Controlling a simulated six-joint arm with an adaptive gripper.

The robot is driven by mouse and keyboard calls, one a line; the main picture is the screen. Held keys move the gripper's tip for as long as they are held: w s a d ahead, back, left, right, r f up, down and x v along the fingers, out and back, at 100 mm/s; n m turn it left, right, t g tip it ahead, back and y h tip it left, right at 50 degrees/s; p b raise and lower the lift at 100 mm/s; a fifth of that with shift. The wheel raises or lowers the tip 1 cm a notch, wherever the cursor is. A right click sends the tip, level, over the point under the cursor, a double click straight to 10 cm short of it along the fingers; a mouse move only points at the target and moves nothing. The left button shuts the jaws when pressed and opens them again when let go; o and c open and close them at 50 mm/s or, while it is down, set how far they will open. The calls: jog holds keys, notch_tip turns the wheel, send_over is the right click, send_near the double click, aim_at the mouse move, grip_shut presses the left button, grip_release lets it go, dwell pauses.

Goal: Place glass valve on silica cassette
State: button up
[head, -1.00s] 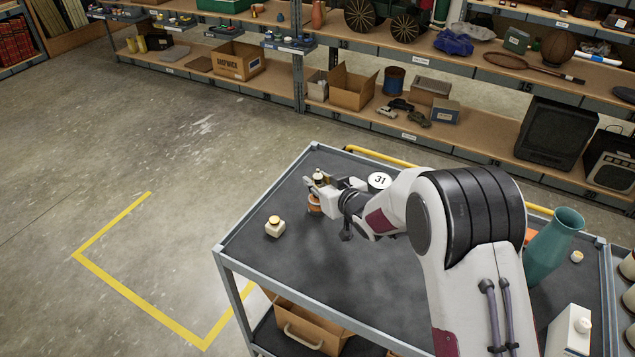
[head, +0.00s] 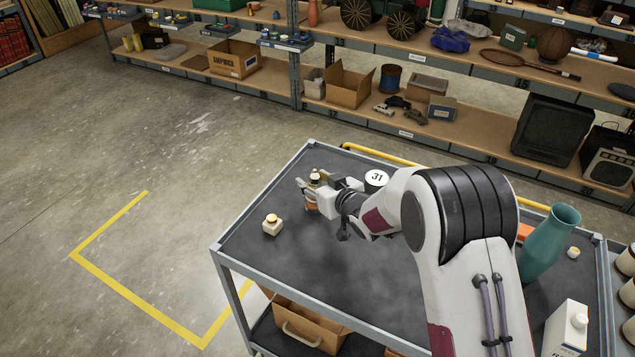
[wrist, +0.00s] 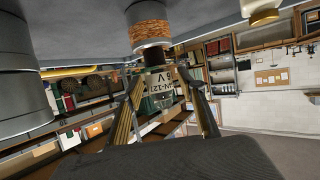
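The glass valve (wrist: 167,84) shows upside down in the wrist view, with a pale printed label. It stands between the two fingers of my gripper (wrist: 160,78), which appear shut on it. The silica cassette (wrist: 151,30) is a short grey metal cylinder with an orange band, standing on the cart top. The valve is in line above it, very close or touching; the contact is not clear. In the head view, my gripper (head: 315,183) is low over the cart's far left part, with the orange cassette (head: 312,206) just below and partly hidden by the fingers.
A cream jar with a yellow cap (head: 272,225) stands left of the gripper. A container marked 31 (head: 376,178) stands close on its right. A teal vase (head: 548,245) and a white bottle (head: 566,330) are far right. The cart's front middle (head: 330,265) is clear.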

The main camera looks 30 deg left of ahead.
jog(key=shift+r, duration=0.2)
jog(key=shift+s+d+r, duration=0.2)
jog(key=shift+d, duration=0.2)
jog(key=v, duration=1.1)
dwell(0.7)
